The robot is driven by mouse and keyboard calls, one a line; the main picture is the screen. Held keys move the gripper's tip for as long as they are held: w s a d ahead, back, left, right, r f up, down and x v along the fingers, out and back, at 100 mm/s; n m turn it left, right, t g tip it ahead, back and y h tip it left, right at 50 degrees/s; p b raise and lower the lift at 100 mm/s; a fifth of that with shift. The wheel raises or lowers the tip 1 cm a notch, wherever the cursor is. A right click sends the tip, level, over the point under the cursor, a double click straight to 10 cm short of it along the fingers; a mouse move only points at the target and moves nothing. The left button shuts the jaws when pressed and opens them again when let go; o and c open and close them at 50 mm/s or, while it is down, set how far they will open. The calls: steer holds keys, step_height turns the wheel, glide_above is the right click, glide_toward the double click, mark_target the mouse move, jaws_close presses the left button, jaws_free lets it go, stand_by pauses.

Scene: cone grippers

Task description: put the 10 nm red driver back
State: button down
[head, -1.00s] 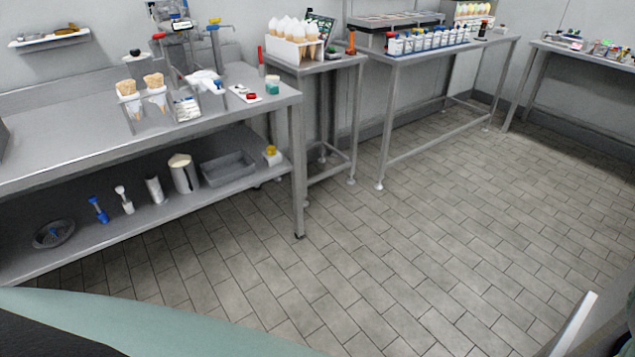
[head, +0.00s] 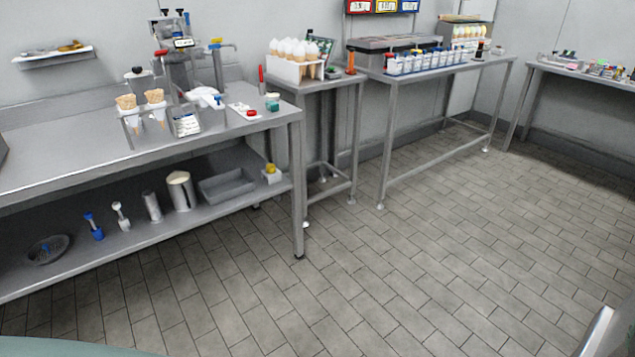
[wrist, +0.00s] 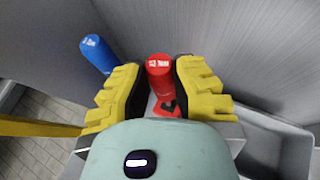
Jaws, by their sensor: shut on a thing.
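The red driver (wrist: 160,76) stands between the two yellow finger pads of my gripper (wrist: 158,92) in the wrist view. Its round top faces the camera and carries white print ending in "Nm"; the number is too small to read surely. My gripper is shut on it. A darker red and black part shows just below the driver, and I cannot tell how they join. A blue driver (wrist: 97,54) with white print is to the left, apart from the fingers. The gripper does not show in the head view.
A grey wall or panel (wrist: 240,45) is close on the right in the wrist view, with a grey tray-like edge at lower right. The head view shows a steel bench (head: 60,165), a small table with cones (head: 293,72), a long table with bottles (head: 425,63) and open tiled floor (head: 400,260).

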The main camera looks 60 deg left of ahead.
steer(key=c, duration=1)
jaws_free()
steer(key=shift+o, duration=0.2)
steer(key=b+v, duration=0.1)
steer(key=v, duration=1.1)
steer(key=shift+r, duration=0.15)
